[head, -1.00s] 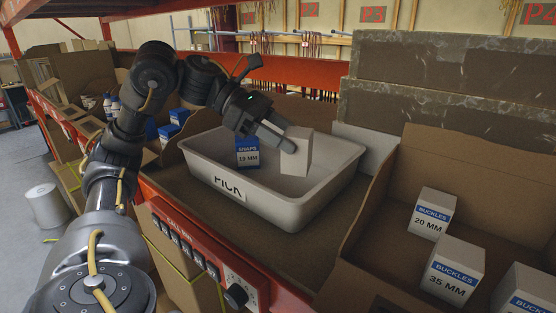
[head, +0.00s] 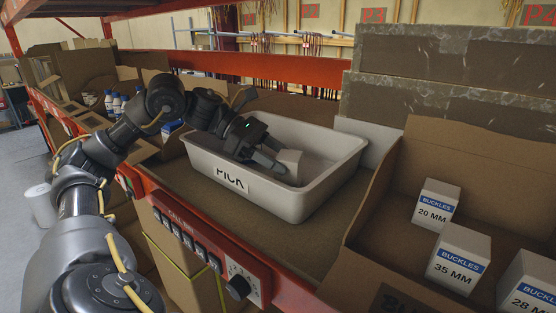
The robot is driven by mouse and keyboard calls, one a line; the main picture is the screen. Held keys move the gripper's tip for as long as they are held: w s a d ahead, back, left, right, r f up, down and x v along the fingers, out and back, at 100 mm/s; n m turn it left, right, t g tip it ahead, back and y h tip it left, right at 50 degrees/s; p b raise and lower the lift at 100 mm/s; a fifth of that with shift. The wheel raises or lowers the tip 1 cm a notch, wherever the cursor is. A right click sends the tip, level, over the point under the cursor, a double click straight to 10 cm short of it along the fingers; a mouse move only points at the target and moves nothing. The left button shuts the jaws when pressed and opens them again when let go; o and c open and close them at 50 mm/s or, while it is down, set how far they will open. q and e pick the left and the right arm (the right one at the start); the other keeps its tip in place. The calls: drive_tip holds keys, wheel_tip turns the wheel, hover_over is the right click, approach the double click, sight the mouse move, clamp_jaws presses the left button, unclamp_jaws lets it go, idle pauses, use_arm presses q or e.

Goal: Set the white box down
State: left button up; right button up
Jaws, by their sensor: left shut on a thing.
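The white box (head: 291,163) is inside the white tote marked PICK (head: 318,201), towards its right half. My left gripper (head: 277,164) reaches down into the tote from the left and is shut on the white box. The box sits low, below the tote's rim. I cannot tell whether its underside touches the tote floor. The gripper and forearm hide the left part of the tote's inside. My right gripper is not in view.
A cardboard bin at the right holds several buckles boxes, such as the 35 MM box (head: 458,259). Stone-patterned slabs (head: 440,125) stand behind. An orange beam (head: 262,68) runs behind the tote. Bare shelf (head: 290,240) lies in front of the tote.

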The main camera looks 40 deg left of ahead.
use_arm(q)
drive_tip(key=shift+f, duration=0.2)
drive_tip(key=o, duration=1.1)
drive_tip(key=shift+c, duration=0.2)
drive_tip(key=shift+r, duration=0.1)
drive_tip(key=shift+r, duration=0.15)
drive_tip(key=v, duration=1.2)
drive_tip(key=shift+b, duration=0.45)
